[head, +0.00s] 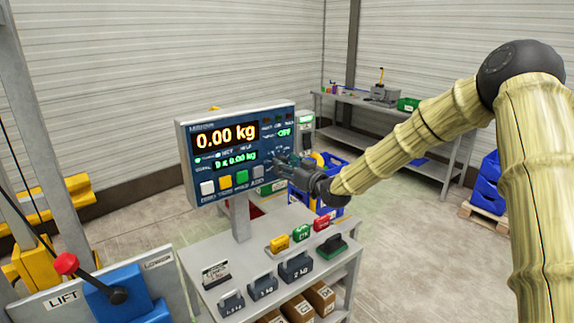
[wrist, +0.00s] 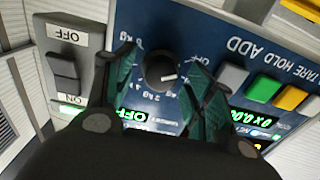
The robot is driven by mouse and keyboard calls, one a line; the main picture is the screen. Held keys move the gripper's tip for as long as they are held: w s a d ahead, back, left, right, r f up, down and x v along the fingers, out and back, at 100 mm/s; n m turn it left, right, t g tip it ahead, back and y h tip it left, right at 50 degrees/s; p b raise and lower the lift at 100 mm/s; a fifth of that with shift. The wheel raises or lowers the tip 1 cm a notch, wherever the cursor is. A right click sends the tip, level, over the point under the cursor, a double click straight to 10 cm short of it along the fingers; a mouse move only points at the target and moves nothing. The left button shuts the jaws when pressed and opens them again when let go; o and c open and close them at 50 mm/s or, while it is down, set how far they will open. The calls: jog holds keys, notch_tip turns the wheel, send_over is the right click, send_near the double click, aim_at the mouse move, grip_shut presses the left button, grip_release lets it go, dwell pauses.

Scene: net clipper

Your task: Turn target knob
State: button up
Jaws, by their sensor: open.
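The knob (wrist: 162,72) is a dark round dial with a white pointer mark, on a blue panel with printed weight labels around it. In the wrist view it sits between the two fingers of my gripper (wrist: 160,80), which is open with a finger on each side. I cannot tell whether the fingers touch the knob. In the head view my gripper (head: 278,168) is at the right side of the scale panel (head: 222,148), and it hides the knob. The panel display reads 0.00 kg, and a green OFF shows at its upper right.
A grey box with an ON/OFF rocker switch (wrist: 64,68) is beside the panel. Panel buttons (head: 226,182) line the lower edge. Below, a grey cart (head: 208,262) carries several weights. A red-knobbed lever (head: 66,263) stands at left. A workbench (head: 345,98) is behind.

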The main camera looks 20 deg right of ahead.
jog(key=c, duration=1)
jog(key=shift+c, duration=0.2)
jog(key=shift+m+b, duration=0.3)
jog(key=shift+b, duration=0.05)
jog(key=shift+m+b, duration=2.9)
jog(key=shift+m, duration=0.7)
